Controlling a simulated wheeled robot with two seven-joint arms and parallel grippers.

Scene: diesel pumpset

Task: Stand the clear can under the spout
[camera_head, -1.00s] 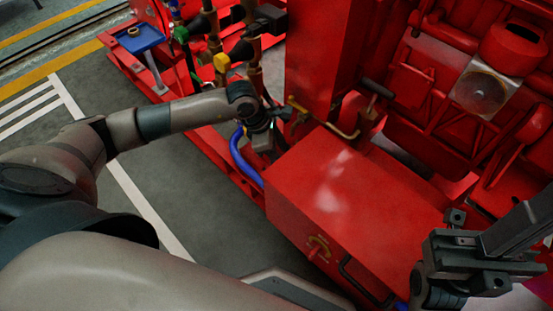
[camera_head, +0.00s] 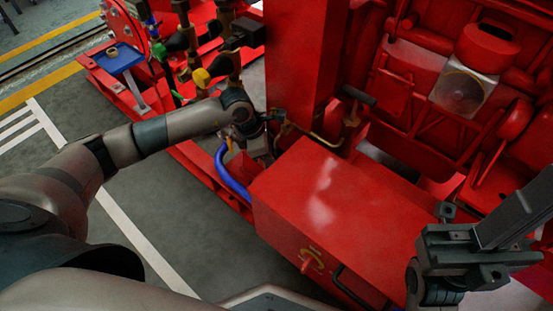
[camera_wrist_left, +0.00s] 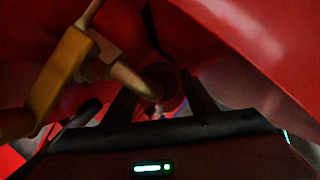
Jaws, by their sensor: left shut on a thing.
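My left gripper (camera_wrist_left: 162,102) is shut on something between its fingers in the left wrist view. What shows there is a dim, see-through reddish round shape, which seems to be the clear can (camera_wrist_left: 171,84); its outline is hard to make out. A brass spout (camera_wrist_left: 133,80) slants down, its open end close to the can's mouth in the picture; I cannot tell whether they touch. In the head view the left wrist (camera_head: 243,122) is beside the red upright panel, near a thin brass pipe (camera_head: 322,139); the can is not discernible there. My right gripper (camera_head: 480,258) is over the red box's right end.
The red box (camera_head: 335,215) and red upright panel (camera_head: 302,60) stand close to my left gripper. A blue hose (camera_head: 229,175) curves below the wrist. Red engine parts (camera_head: 440,100) fill the right. A blue tray (camera_head: 118,60) stands far left. Grey floor (camera_head: 165,215) is clear.

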